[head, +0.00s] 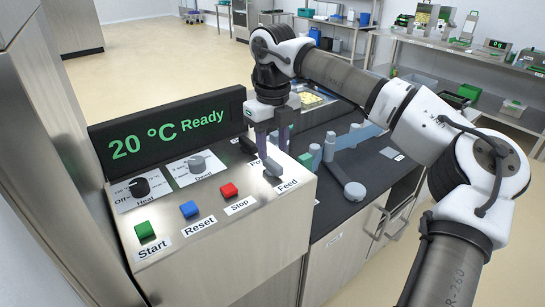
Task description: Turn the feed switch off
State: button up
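The feed switch (273,169) is a grey lever above the "Feed" label at the right end of the steel control panel (220,240). Its paddle leans toward the front of the panel. My gripper (274,150) points down just above and behind the lever. Its two fingers stand apart with a visible gap and nothing seen held between them. Whether a fingertip touches the lever cannot be told. The fingers partly cover the area around the switch and the "Power" label.
The panel carries a green Start button (145,231), a blue Reset button (189,209), a red Stop button (229,190), a black Heat knob (140,187) and a grey Dwell knob (197,164). The display (165,130) reads "20 °C Ready". A dark counter (335,215) with grey parts lies to the right.

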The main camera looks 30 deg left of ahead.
aim_at(273, 162)
jog(key=shift+f, duration=2.05)
jog(key=shift+c, duration=0.4)
grip_shut()
